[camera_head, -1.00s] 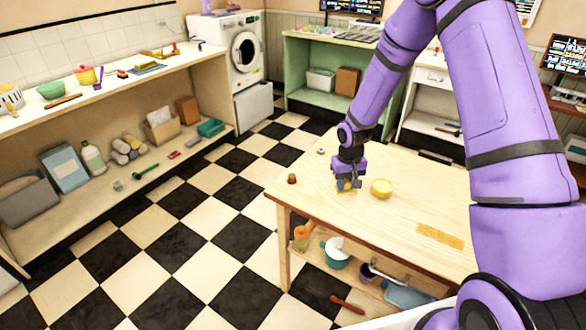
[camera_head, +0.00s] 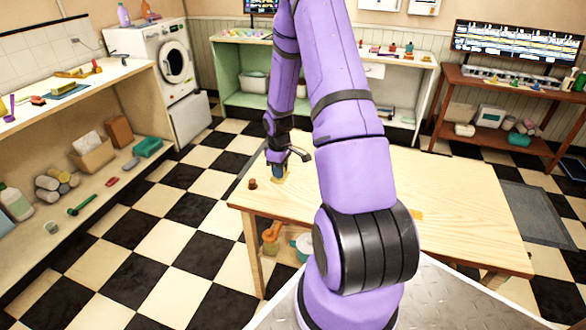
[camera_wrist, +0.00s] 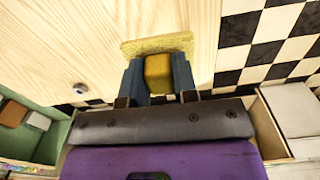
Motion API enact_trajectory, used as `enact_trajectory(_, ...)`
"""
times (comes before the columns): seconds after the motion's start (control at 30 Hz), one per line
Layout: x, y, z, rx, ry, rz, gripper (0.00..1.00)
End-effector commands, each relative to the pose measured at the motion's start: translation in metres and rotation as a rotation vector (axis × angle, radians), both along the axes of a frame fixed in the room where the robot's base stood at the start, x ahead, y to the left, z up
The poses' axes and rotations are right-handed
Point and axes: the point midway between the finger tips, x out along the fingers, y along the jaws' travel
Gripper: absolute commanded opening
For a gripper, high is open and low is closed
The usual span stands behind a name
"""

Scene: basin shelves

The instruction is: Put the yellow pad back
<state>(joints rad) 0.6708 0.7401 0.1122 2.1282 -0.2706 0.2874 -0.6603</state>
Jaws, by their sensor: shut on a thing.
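My gripper (camera_head: 278,172) is over the left part of the wooden table, pointing down. In the wrist view my gripper (camera_wrist: 158,76) is shut on the yellow pad (camera_wrist: 137,47), with a finger on each side of its yellow block. The pad's flat, rough yellow face spreads beyond the fingertips. I cannot tell whether the pad touches the table.
The wooden table (camera_head: 462,208) has bare room at right; my arm hides its middle. A small brown thing (camera_head: 252,184) stands near its left corner. A long shelf unit (camera_head: 40,115) is at left, a green shelf (camera_head: 228,85) behind, a reddish-brown shelf (camera_head: 480,143) at back right.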

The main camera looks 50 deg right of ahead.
Motion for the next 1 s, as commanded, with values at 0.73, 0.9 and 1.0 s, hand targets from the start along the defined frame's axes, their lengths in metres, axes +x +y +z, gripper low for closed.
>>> enact_trajectory(0.73, -0.031, -0.036, -0.04, 0.001, 0.001, 0.061, 0.05)
enact_trajectory(0.9, -0.031, -0.036, -0.056, 0.001, 0.001, 0.06, 0.05)
enact_trajectory(1.0, -0.031, -0.036, -0.063, 0.0, 0.0, 0.06, 0.05)
